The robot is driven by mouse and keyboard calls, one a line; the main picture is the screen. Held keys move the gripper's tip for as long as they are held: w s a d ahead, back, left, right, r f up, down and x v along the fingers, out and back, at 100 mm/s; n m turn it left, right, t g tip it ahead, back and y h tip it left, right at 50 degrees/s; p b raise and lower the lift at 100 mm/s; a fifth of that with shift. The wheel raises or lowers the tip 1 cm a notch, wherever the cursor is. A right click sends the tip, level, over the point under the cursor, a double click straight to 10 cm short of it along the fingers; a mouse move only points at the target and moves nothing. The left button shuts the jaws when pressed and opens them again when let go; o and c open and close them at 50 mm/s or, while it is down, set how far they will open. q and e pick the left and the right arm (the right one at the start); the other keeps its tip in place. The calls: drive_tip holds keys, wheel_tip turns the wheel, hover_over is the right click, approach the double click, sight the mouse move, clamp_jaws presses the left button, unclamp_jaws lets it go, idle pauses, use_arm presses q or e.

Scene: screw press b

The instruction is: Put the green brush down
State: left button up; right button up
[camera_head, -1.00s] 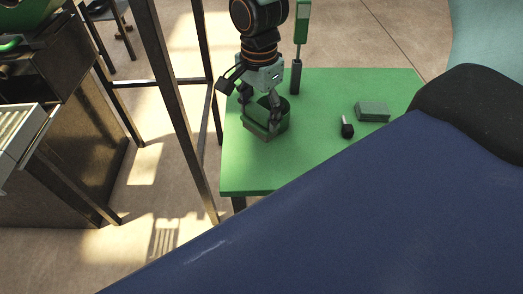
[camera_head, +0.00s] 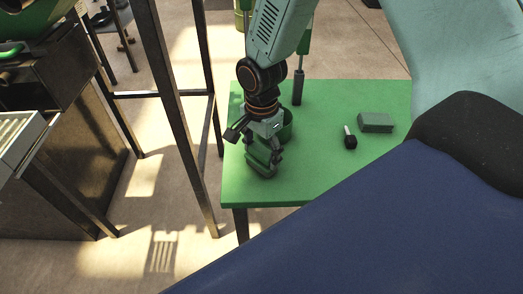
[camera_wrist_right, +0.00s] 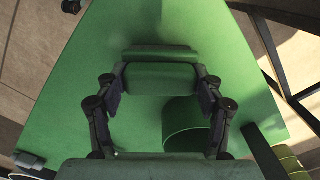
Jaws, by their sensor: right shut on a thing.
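The green brush (camera_head: 262,168) is a small block with a stepped edge, near the front left of the green table (camera_head: 320,175). It also shows in the right wrist view (camera_wrist_right: 160,78), between my fingertips. My right gripper (camera_head: 264,149) points down and is shut on the brush, with one finger at each end. The brush is at or just above the table top; I cannot tell whether it touches. A dark green round pot (camera_head: 288,126) stands just behind the gripper, partly hidden by it; it also shows in the wrist view (camera_wrist_right: 182,122). My left gripper is not in view.
A grey-green block (camera_head: 375,122) and a small black item with a pale tip (camera_head: 350,140) lie to the right. A tall green tool with a dark lower end (camera_head: 298,88) stands at the back. A dark metal frame (camera_head: 180,130) rises left of the table. The table's middle is clear.

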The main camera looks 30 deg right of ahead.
sight(262, 151)
drive_tip(key=o, duration=1.8)
drive_tip(key=shift+s+a+r, duration=0.15)
drive_tip(key=shift+s+a, duration=0.05)
drive_tip(key=shift+w+d, duration=0.1)
drive_tip(key=shift+d, duration=0.1)
wheel_tip(262, 151, up, 12)
drive_tip(key=shift+p, duration=1)
